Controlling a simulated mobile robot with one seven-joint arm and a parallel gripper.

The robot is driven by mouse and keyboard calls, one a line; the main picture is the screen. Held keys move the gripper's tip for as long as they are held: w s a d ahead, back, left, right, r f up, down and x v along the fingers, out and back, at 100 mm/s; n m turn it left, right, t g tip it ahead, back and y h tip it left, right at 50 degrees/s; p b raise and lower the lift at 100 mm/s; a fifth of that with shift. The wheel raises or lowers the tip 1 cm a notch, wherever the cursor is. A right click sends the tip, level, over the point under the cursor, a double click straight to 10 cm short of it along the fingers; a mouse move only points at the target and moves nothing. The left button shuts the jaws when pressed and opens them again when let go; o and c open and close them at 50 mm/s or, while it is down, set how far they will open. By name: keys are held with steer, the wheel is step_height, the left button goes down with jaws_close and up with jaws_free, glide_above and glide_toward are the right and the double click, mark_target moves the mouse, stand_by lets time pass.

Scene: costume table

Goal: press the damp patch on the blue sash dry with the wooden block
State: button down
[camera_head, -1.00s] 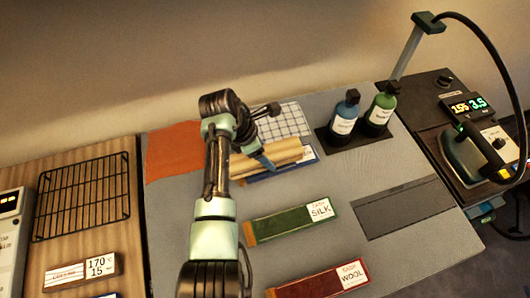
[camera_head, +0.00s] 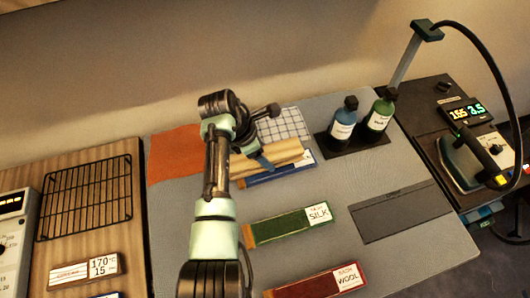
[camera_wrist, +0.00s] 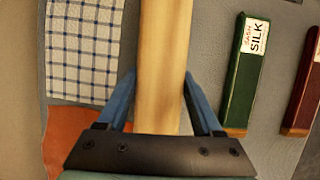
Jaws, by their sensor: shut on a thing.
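My gripper (camera_head: 262,157) is shut on the wooden block (camera_head: 283,156), a long pale bar. In the wrist view the block (camera_wrist: 162,60) runs straight up between the two blue fingers of my gripper (camera_wrist: 160,105). The blue sash (camera_head: 285,174) lies under the block in the head view; only its front edge and part of a white label show. The block is on or just above it; I cannot tell if they touch. The damp patch is hidden.
A green silk sash (camera_head: 285,226) and red wool sash (camera_head: 320,284) lie nearer. A checked cloth (camera_head: 287,124) and an orange cloth (camera_head: 175,154) lie behind. Two bottles (camera_head: 343,125) stand in a dark holder, with an iron (camera_head: 465,160) at right. A wire rack (camera_head: 85,197) is at left.

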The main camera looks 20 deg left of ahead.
steer(key=shift+r+p, duration=2.05)
steer(key=shift+p, duration=0.05)
stand_by(0.7)
steer(key=shift+d+r+m+g, duration=0.25)
steer(key=shift+d+m, duration=0.3)
steer(key=shift+m, duration=0.35)
steer(key=s+d+f+m+g+y, duration=0.1)
steer(key=s+d+m+g, duration=0.2)
steer(key=s+d+m, duration=0.3)
steer(key=s+d+f+m+g+y+b, duration=0.1)
steer(key=s+d+m, duration=0.5)
steer(key=m, duration=1.1)
steer(key=shift+s+d+g+y, duration=0.15)
steer(key=shift+s+g+y, duration=0.65)
steer(key=shift+s+g, duration=0.45)
